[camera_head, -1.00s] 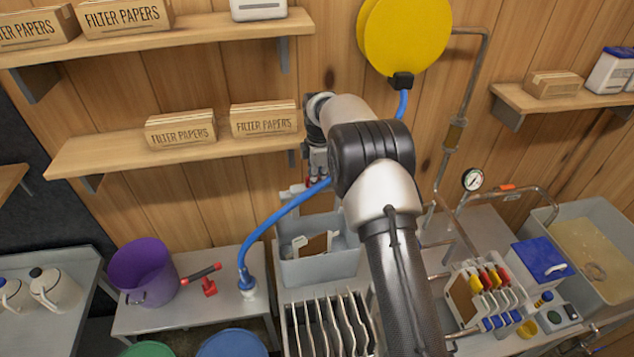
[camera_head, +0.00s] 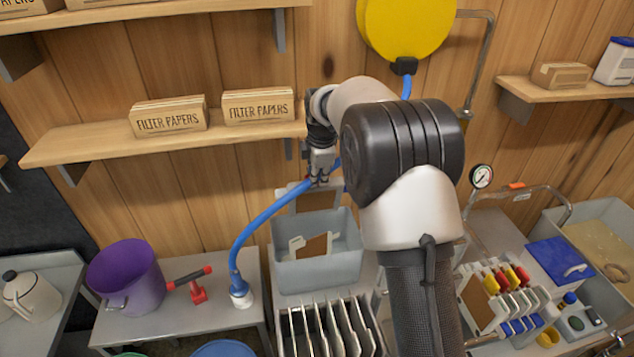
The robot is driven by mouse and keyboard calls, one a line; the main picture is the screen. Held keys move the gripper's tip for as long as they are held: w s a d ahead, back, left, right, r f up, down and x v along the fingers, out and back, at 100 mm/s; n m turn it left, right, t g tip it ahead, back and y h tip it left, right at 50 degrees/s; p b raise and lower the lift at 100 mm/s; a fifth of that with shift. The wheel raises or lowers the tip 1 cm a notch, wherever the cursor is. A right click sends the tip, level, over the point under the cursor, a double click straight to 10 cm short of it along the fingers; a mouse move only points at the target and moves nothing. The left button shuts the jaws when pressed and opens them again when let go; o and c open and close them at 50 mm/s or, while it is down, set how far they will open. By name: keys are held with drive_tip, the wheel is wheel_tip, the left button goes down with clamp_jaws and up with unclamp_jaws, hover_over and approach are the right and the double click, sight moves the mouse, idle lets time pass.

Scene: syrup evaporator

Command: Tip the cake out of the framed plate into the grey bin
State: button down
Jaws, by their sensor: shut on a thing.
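My gripper (camera_head: 322,174) is high behind the grey bin (camera_head: 318,273), shut on a framed plate (camera_head: 282,194) at its upper edge. The plate has a pale grey frame with side lugs and a brown face, and it hangs above the bin's back rim. My arm and the gripper cover part of it, and its lower edge meets the bin's rim in the picture, so I cannot tell whether they touch. Inside the bin, another pale framed piece (camera_head: 297,246) with a brown face leans at an angle.
A rack of upright plates (camera_head: 327,325) stands in front of the bin. A blue hose (camera_head: 262,217) passes close by the gripper. A purple bucket (camera_head: 125,278) and a red-handled valve (camera_head: 197,290) are left. A shelf with filter paper boxes (camera_head: 258,106) is up left.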

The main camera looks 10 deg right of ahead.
drive_tip(key=shift+s+f+t+b, duration=0.35)
drive_tip(key=shift+t+b, duration=0.15)
drive_tip(key=shift+b, duration=1.8)
drive_tip(key=b, duration=0.2)
drive_tip(key=shift+s+f+t+b, duration=0.15)
drive_tip(key=shift+s+t+b, duration=0.15)
drive_tip(key=shift+b, duration=0.1)
drive_tip(key=shift+s+f+b, duration=0.1)
drive_tip(key=shift+b, duration=0.85)
drive_tip(key=b, duration=0.2)
drive_tip(key=shift+s+f+t+b, duration=0.15)
drive_tip(key=shift+s+t+b, duration=0.15)
drive_tip(key=shift+t+b, duration=0.1)
drive_tip(key=s+f+t+b, duration=0.4)
drive_tip(key=t+b, duration=0.1)
drive_tip(key=b, duration=0.3)
drive_tip(key=shift+f, duration=0.15)
drive_tip(key=shift+s+t, duration=0.1)
drive_tip(key=shift+t, duration=0.2)
drive_tip(key=shift+p, duration=0.3)
